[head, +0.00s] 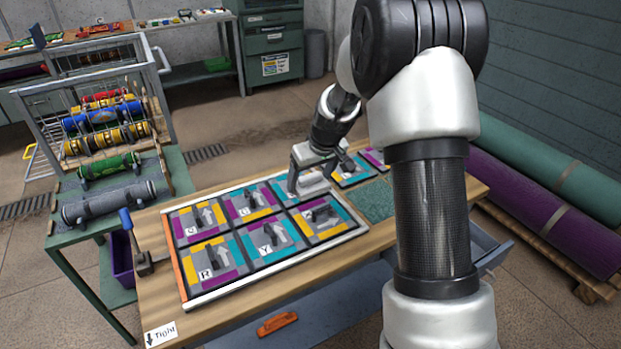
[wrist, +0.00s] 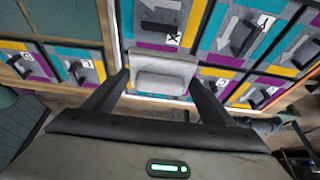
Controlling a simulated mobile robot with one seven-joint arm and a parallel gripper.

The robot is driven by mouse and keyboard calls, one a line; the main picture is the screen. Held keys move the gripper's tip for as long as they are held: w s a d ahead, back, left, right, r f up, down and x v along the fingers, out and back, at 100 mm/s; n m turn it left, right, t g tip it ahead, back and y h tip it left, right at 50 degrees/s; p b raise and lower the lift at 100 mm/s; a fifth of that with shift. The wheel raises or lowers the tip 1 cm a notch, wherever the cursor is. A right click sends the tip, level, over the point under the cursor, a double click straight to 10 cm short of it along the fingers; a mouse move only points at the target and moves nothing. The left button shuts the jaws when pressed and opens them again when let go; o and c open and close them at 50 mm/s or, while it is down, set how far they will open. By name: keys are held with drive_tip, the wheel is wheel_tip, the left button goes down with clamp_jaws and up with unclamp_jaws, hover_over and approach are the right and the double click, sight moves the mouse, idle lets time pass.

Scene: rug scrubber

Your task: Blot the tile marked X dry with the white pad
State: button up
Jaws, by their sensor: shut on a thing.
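The tile marked X (wrist: 178,12) shows at the top of the wrist view, with a pale arrow and a dark raised piece. In the head view it is the front right tile (head: 323,218) of the framed panel, its letter hard to read. My gripper (head: 309,174) is over the back right tile, just behind the X tile. In the wrist view my gripper (wrist: 161,84) is shut on the white pad (wrist: 160,60), which looks pale grey. The pad hides much of the tile beneath it. I cannot tell whether it touches that tile.
Neighbouring tiles, including the Y tile (head: 268,236), carry raised pieces. A green textured mat (head: 372,203) lies right of the panel. A blue-handled tool (head: 140,258) stands at the left. The bench's front strip (head: 215,318) is mostly clear. A roller rack (head: 105,125) stands behind left.

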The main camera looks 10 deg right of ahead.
drive_tip(key=shift+r, duration=0.2)
idle(0.3)
drive_tip(key=o, duration=0.5)
drive_tip(key=shift+c, duration=0.2)
drive_tip(key=c, duration=0.3)
drive_tip(key=shift+r+p, duration=1.75)
drive_tip(key=shift+r, duration=1.25)
drive_tip(key=shift+c, duration=0.2)
